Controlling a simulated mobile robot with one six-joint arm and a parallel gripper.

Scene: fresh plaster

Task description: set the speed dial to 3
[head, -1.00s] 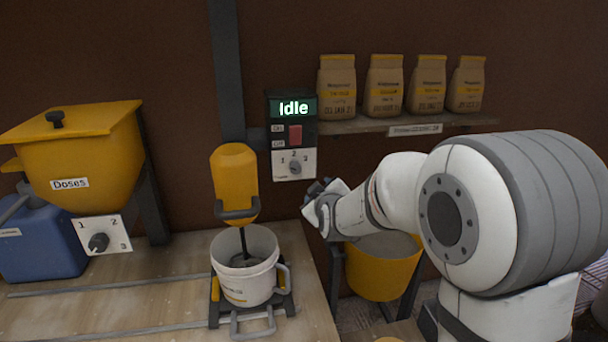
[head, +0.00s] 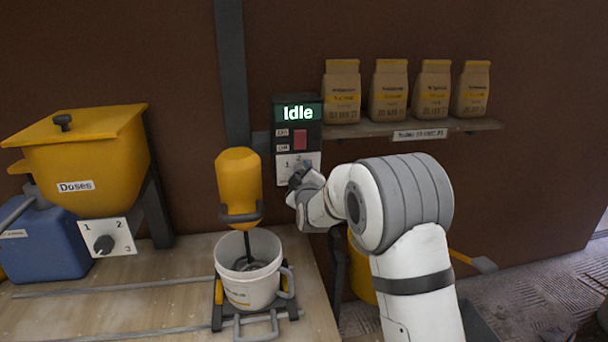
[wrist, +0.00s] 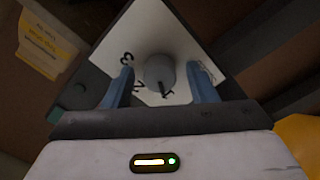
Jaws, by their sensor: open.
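The speed dial (wrist: 160,70) is a grey knob on a white plate with printed numerals 1, 2 and 3. In the wrist view its dark pointer mark is nearest the 1. My gripper (wrist: 161,87) is open, with one blue finger on each side of the knob and a gap to it on both sides. In the head view my gripper (head: 298,178) is at the white dial plate (head: 284,164), below the red switch, and covers most of the knob. The control box display (head: 298,113) reads "Idle".
A white bucket (head: 248,284) stands under the yellow mixer (head: 238,180). A yellow hopper (head: 85,160) marked "Doses" has its own dial (head: 104,244) at the left. A shelf (head: 400,129) with several paper bags is right of the control box.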

